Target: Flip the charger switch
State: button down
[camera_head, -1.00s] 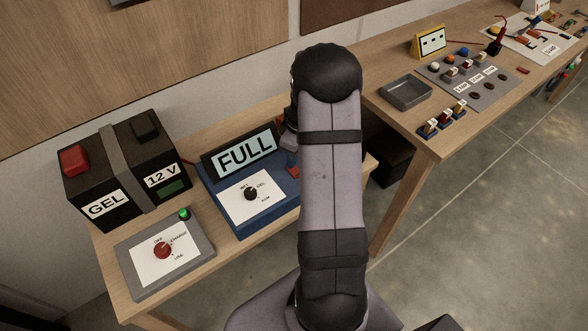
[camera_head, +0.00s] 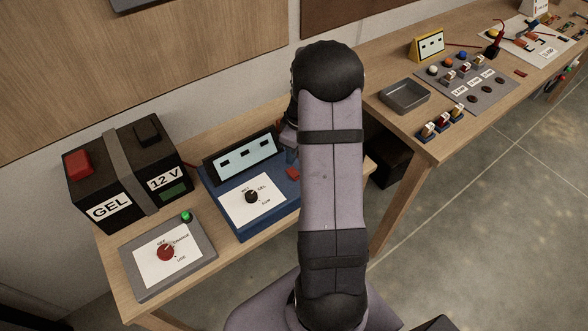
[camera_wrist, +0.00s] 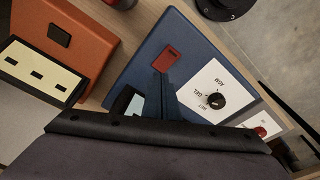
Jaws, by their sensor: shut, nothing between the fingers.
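The charger is a blue box (camera_head: 225,212) on the near table, with a pale display (camera_head: 245,157) showing three dark bars. A black knob (camera_head: 251,196) sits on its white plate, marked GEL and AGM. Its red switch (camera_head: 293,174) is at the right end, beside my arm. In the wrist view the red switch (camera_wrist: 167,58) lies just beyond the tips of my gripper (camera_wrist: 160,80). The dark fingers are together and empty, over the blue box. I cannot tell whether they touch the switch. In the head view my arm hides most of the gripper.
A black GEL 12 V battery (camera_head: 125,170) stands at the left. A grey box (camera_head: 140,285) with a red knob and green lamp is in front. The wrist view shows an orange box (camera_wrist: 90,40) beside the charger. The right table holds a grey tray (camera_head: 405,96) and switch panels.

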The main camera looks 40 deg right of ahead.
aim_at(292, 170)
jog(key=shift+r+p, duration=1.05)
jog(key=shift+r, duration=0.7)
jog(key=s+a+f+m, duration=0.1)
jog(key=s+m, duration=0.1)
jog(key=m, duration=0.1)
jog(key=s+a+f+m+g, duration=0.1)
jog(key=s+m, duration=0.1)
jog(key=m, duration=0.1)
jog(key=s+f+m+g, duration=0.1)
jog(key=s+m, duration=0.1)
jog(key=m, duration=0.1)
jog(key=shift+s+a+f+y, duration=0.2)
jog(key=shift+s+a+y, duration=0.1)
jog(key=shift+a, duration=0.1)
jog(key=s+a+r+g, duration=0.1)
jog(key=s+a+r, duration=0.1)
jog(key=s+a, duration=0.45)
jog(key=s+a+r+g, duration=0.1)
jog(key=s+a+r, duration=0.2)
jog(key=s+a, duration=0.4)
jog(key=w+a+r+n+t+h, duration=0.1)
jog(key=w+a+r+n+t, duration=0.1)
jog(key=a+r+n, duration=0.1)
jog(key=shift+w+a+r, duration=0.15)
jog(key=shift+a+r, duration=0.4)
jog(key=shift+a, duration=0.35)
jog(key=c, duration=2.5)
grip_release()
